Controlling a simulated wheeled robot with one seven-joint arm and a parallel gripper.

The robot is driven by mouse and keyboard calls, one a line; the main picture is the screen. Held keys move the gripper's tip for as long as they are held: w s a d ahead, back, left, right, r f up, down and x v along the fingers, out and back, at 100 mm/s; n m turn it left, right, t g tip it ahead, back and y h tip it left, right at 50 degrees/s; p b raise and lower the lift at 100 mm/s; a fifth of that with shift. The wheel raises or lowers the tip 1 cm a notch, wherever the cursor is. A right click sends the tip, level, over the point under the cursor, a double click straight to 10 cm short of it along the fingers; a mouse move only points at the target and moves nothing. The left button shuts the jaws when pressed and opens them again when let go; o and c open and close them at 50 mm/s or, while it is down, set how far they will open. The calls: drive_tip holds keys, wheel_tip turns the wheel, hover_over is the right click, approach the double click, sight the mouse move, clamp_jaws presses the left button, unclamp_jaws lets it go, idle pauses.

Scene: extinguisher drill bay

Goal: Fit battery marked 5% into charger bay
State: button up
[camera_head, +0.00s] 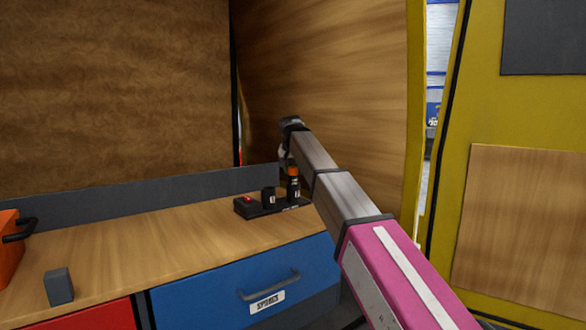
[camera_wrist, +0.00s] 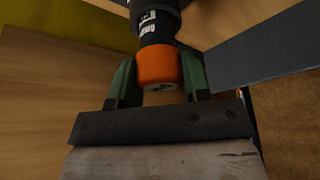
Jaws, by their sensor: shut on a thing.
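My gripper (camera_wrist: 160,72) is shut on a battery with an orange end (camera_wrist: 158,67) and a black body with a white label (camera_wrist: 148,18). The marking is not readable. In the head view my gripper (camera_head: 290,165) is partly hidden by my arm. The held battery (camera_head: 293,185) appears upright, orange end up, black end down at the right part of the black charger (camera_head: 277,210). I cannot tell whether it is seated in a bay or just above it. A second black item (camera_head: 268,195) stands on the charger, left of the held battery.
The charger rests on a wooden worktop (camera_head: 180,245) against a grey back strip. A red piece (camera_head: 247,200) is at the charger's left end. An orange box (camera_head: 10,245) and a grey block (camera_head: 59,286) stand far left. A wooden side wall (camera_head: 340,75) is close behind my arm.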

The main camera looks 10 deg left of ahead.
sight(293, 176)
drive_tip(key=shift+f, duration=1.6)
idle(0.3)
drive_tip(key=o, duration=1.1)
drive_tip(key=v, duration=1.1)
drive_tip(key=shift+f, duration=0.1)
